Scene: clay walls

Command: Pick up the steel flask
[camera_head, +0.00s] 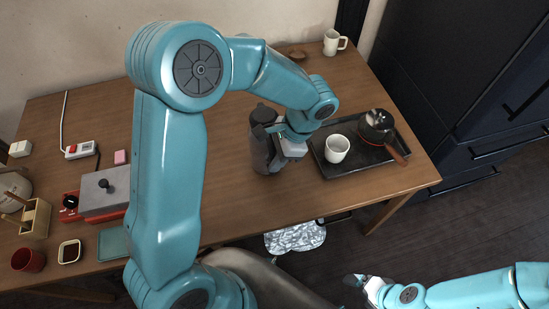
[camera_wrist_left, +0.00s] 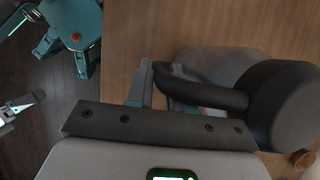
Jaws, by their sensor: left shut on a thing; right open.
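The steel flask (camera_head: 262,143) is a dark grey, upright cylinder with a handle, at the middle of the table in the head view. In the left wrist view its dark body (camera_wrist_left: 285,105) is at the right, with the handle reaching left to the fingers. My left gripper (camera_head: 283,138) is at the flask's right side, shut on its handle; its fingers show in the wrist view (camera_wrist_left: 160,88). Part of the flask is hidden behind the gripper. Whether its base touches the table is unclear. My right gripper (camera_head: 357,282) is open and empty, low in front of the table.
A dark tray (camera_head: 330,172) right of the flask holds a white cup (camera_head: 337,149) and a dark pot (camera_head: 376,126) with a wooden handle. A white mug (camera_head: 333,43) stands at the back. A grey-and-red appliance (camera_head: 106,192) and small containers crowd the left end.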

